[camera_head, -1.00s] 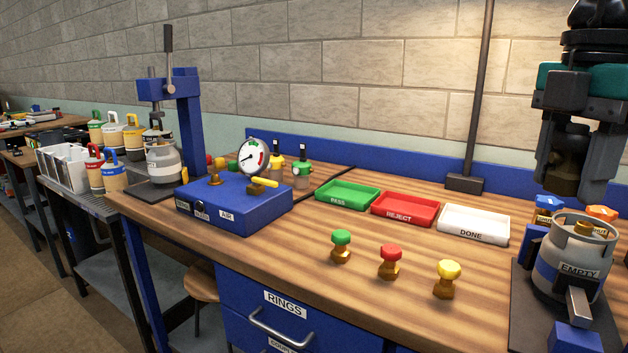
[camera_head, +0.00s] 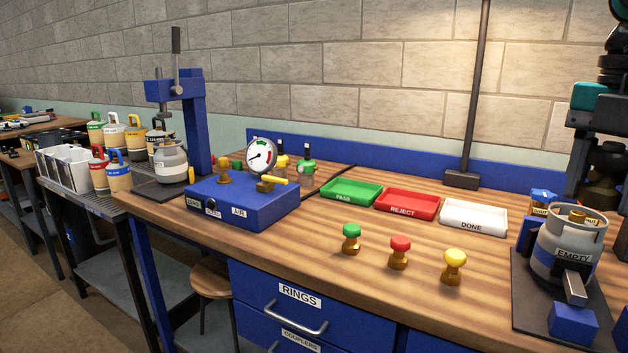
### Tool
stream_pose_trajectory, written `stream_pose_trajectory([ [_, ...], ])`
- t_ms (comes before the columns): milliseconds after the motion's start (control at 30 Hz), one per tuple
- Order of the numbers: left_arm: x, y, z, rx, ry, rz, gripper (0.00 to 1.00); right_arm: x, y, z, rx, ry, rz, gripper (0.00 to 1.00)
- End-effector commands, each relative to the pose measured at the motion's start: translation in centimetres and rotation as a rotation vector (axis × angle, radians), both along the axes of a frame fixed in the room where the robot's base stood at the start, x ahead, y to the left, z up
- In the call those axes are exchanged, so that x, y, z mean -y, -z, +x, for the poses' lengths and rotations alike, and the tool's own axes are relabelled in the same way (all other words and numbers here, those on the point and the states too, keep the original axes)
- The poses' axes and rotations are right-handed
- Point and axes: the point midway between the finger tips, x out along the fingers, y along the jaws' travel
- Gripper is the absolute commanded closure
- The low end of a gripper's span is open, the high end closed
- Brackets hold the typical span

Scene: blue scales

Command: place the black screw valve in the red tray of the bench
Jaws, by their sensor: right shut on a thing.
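My right gripper (camera_head: 602,165) is at the right edge, upright with its fingers pointing down. It is shut on a dark piece with a brownish lower end, the black screw valve (camera_head: 603,188); the fingers and shadow hide most of it. It hangs above and behind the grey EMPTY cylinder, well right of the trays. The red tray (camera_head: 405,209), marked REJECT, lies empty between the green and white trays. My left gripper is out of view.
The green PASS tray (camera_head: 349,195) and white DONE tray (camera_head: 471,229) flank the red one. Green, red and yellow-topped valves (camera_head: 398,254) stand in front. The EMPTY cylinder (camera_head: 563,240) sits clamped at right. A dark post (camera_head: 474,95) rises behind the trays.

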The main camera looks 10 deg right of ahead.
Motion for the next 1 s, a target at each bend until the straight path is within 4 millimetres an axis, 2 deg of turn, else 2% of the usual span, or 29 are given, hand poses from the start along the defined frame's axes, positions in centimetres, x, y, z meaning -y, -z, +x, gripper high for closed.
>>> stream_pose_trajectory([
  [200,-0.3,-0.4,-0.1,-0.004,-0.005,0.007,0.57,4.5,2.8,-1.6,0.003,-0.325,0.007,1.0],
  [433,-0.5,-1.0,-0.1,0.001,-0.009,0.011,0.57,6.8,7.8,-2.4,0.007,-0.784,0.009,1.0],
  [600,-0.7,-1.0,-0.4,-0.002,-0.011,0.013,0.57,6.6,11.4,-2.3,0.012,-1.136,0.007,1.0],
  [767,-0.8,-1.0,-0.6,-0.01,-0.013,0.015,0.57,5.7,13.6,-1.8,0.011,-1.398,-0.001,1.0],
  [867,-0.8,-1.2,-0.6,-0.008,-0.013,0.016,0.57,4.7,15.3,-1.3,0.008,-1.605,-0.003,1.0],
  [1000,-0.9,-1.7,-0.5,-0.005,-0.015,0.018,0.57,2.3,17.6,-0.3,0.009,-1.949,-0.002,1.0],
])
